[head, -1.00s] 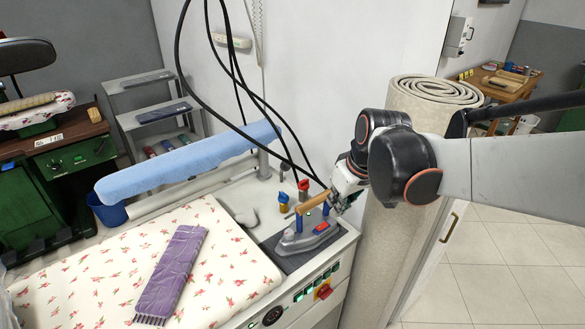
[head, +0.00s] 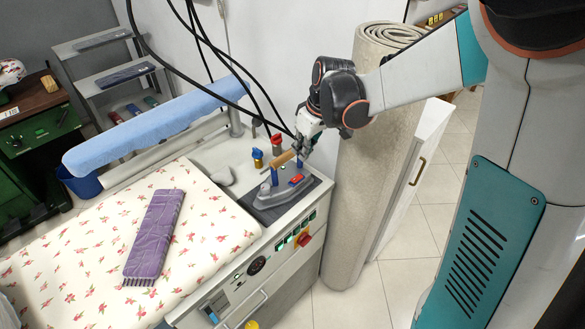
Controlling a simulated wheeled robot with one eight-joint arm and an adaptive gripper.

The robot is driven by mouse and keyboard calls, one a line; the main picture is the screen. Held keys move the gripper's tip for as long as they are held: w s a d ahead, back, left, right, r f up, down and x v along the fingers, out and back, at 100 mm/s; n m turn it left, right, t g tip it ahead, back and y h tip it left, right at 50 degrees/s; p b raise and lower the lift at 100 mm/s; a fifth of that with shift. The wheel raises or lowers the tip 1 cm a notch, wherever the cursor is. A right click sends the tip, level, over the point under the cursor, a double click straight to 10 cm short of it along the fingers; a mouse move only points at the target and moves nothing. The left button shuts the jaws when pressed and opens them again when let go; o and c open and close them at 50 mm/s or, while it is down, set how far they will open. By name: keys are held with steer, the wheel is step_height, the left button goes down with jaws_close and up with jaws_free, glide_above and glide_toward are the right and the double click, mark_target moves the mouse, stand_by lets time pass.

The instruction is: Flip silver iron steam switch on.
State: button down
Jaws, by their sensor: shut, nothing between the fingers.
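The silver iron (head: 285,194) stands on a dark rest pad (head: 262,218) at the right end of the pressing table. It has a wooden handle on blue posts. A small red and blue switch (head: 296,180) sits on its body, at the right side. My gripper (head: 301,152) is at the rear right end of the handle, just above the iron, pointing down. Its fingers are shut and empty. At this size I cannot tell whether the fingertips touch the iron.
A floral ironing board (head: 80,250) bears a folded purple cloth (head: 155,235). A blue sleeve board (head: 150,128) runs behind it. Black cables hang near my gripper. Small red and blue bottles (head: 257,158) stand behind the iron. A rolled carpet (head: 365,130) stands close on the right.

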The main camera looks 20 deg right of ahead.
mark_target(296, 177)
steer(key=shift+f, duration=0.1)
steer(key=b+x, duration=0.3)
steer(key=x, duration=0.6)
steer(key=shift+w+f+b, duration=0.15)
steer(key=shift+f+b, duration=0.2)
steer(key=shift+f, duration=0.05)
steer(key=shift+a, duration=0.1)
steer(key=shift+a+f, duration=0.15)
steer(key=shift+f, duration=0.3)
steer(key=shift+r, duration=0.1)
steer(key=shift+w+d+r, duration=0.15)
steer(key=shift+w+d, duration=0.1)
steer(key=shift+d, duration=0.45)
steer(key=shift+r, duration=0.1)
